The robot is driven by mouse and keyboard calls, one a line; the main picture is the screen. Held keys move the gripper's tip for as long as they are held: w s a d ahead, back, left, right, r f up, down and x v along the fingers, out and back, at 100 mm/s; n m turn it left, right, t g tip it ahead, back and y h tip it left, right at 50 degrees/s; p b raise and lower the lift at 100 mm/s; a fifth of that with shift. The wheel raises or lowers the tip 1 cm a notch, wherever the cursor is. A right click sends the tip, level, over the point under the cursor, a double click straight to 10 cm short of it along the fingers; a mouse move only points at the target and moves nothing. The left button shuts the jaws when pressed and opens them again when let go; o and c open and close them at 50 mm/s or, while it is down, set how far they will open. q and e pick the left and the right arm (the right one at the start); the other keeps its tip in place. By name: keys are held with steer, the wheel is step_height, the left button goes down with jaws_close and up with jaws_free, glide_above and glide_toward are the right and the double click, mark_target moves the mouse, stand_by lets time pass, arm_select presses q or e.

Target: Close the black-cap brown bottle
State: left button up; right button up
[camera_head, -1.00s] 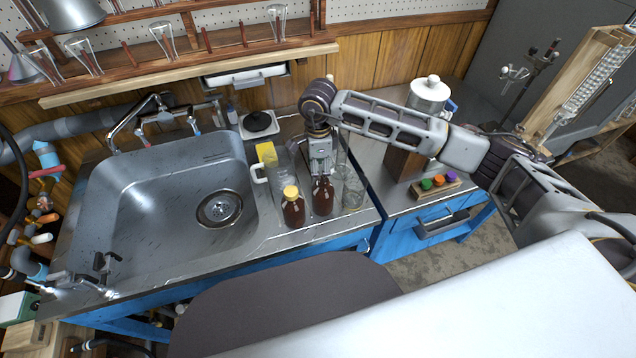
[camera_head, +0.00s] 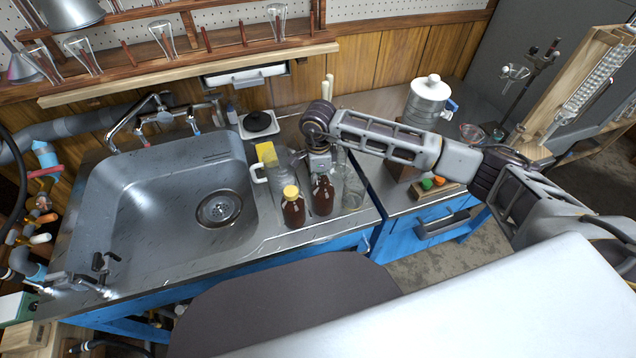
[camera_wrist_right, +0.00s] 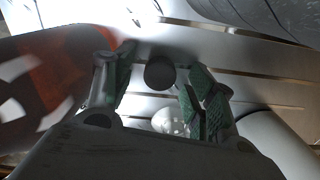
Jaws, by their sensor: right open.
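The brown bottle (camera_head: 322,198) stands upright on the counter right of the sink, beside a brown bottle with a yellow cap (camera_head: 293,208). My right gripper (camera_head: 321,172) is directly above it and hides its top in the head view. In the right wrist view, the two green-padded fingers of the right gripper (camera_wrist_right: 158,85) are spread apart. A dark round piece, which looks like the black cap (camera_wrist_right: 160,74), shows between them, with gaps on both sides. I cannot tell whether it sits on the bottle's neck. My left gripper is not in view.
Clear glassware (camera_head: 353,188) stands close to the bottle's right. A yellow block (camera_head: 266,153) and a white-handled jug (camera_head: 260,173) are behind left. The sink (camera_head: 150,215) lies left. A rack with coloured caps (camera_head: 440,187) sits on the right counter.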

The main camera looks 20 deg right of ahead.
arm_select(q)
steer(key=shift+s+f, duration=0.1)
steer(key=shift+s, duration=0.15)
arm_select(e)
steer(key=c, duration=0.8)
steer(key=shift+r, duration=0.1)
steer(key=shift+r, duration=0.45)
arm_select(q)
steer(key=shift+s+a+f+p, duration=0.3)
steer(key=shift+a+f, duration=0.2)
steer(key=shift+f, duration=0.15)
arm_select(e)
step_height(320, 180, up, 9)
